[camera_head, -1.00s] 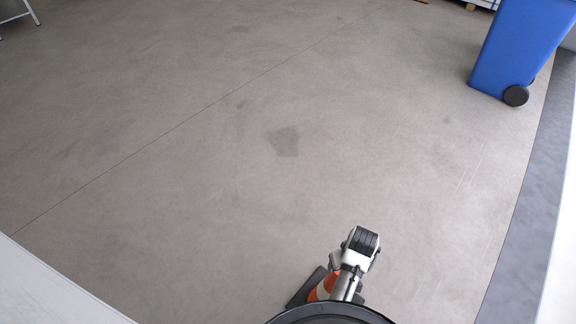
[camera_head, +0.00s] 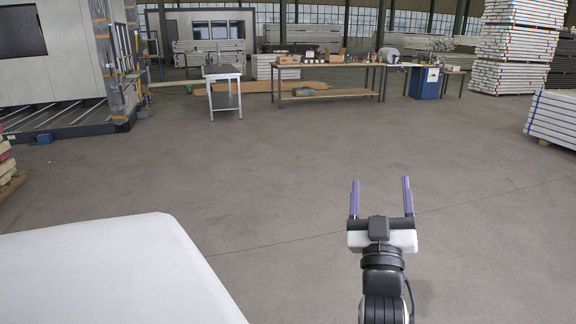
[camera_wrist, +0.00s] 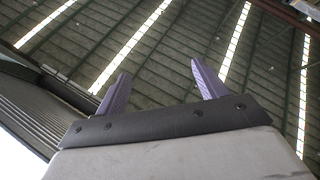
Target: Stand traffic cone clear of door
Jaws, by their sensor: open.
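My gripper (camera_head: 381,198) is raised in the lower right of the head view, its two purple fingers wide apart with nothing between them. In the wrist view the fingers (camera_wrist: 160,88) point up at the roof, and the space between them is empty. The traffic cone is not visible in either current view. No door that I can make out clearly is in view.
Open concrete floor (camera_head: 290,165) lies ahead. A workbench (camera_head: 325,92) and a small table (camera_head: 223,85) stand at the back. Stacked panels (camera_head: 515,45) are at the right. A white surface (camera_head: 110,270) fills the lower left, close by.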

